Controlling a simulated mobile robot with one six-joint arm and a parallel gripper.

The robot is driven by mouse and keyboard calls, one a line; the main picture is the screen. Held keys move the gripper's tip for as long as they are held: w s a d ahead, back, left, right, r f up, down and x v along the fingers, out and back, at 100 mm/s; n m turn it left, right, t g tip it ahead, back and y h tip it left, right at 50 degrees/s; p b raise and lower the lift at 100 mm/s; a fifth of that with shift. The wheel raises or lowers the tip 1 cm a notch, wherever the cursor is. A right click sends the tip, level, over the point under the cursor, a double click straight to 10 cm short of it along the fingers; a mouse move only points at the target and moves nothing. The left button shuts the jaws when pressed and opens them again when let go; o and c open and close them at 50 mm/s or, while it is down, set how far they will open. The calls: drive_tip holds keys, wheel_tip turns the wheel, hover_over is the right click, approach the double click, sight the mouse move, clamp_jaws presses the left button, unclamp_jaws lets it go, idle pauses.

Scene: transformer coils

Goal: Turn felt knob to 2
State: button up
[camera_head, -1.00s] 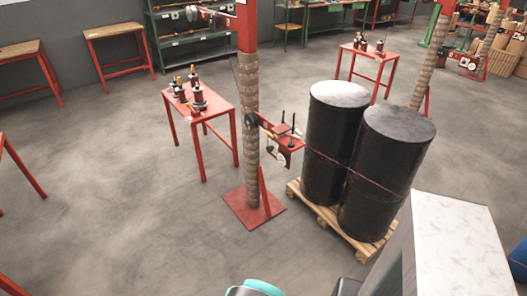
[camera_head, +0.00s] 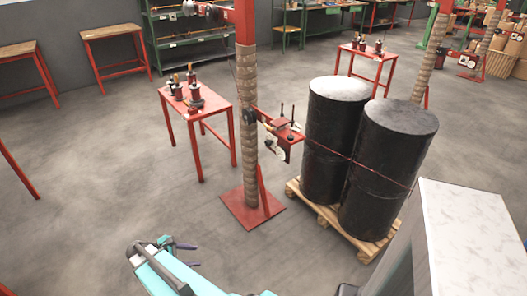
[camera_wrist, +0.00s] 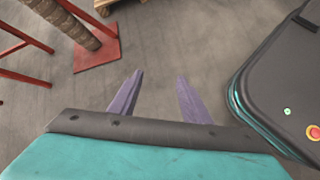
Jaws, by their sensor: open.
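My gripper (camera_head: 190,256) is at the lower left of the head view, at the end of my turquoise arm. In the wrist view its two purple fingers (camera_wrist: 160,76) are apart, with only floor between them. A red column wrapped in rope-like material (camera_head: 249,130) stands on a square red base plate beyond my gripper. A small red bracket unit (camera_head: 283,135) with dark rods and round parts sticks out from its right side. My gripper is well short of it and touches nothing. A felt knob is too small to make out.
Two black drums (camera_head: 386,155) stand on a wooden pallet (camera_head: 320,213) right of the column. A red table (camera_head: 222,103) with coils stands behind left. A pale cabinet (camera_head: 470,240) is at the right front.

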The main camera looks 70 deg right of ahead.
drive_tip(key=w+d+r+n+h+b, duration=0.15)
drive_tip(key=d+r, duration=0.25)
drive_tip(key=d, duration=0.6)
drive_tip(key=n+g+h+b, duration=0.4)
drive_tip(key=g+h+b, duration=0.1)
drive_tip(key=h+b, duration=0.15)
approach(266, 143)
drive_tip(key=p+v, duration=0.1)
drive_tip(key=v, duration=0.4)
drive_tip(key=shift+s+f+m, duration=0.1)
drive_tip(key=shift+f+m, duration=0.05)
drive_tip(key=shift+m, duration=0.1)
drive_tip(key=shift+d, duration=0.1)
drive_tip(key=p+x, duration=0.1)
drive_tip(key=x, duration=1.2)
drive_tip(key=shift+s+d, duration=0.2)
drive_tip(key=shift+s, duration=0.1)
drive_tip(key=shift+w, duration=0.1)
drive_tip(key=c, duration=1)
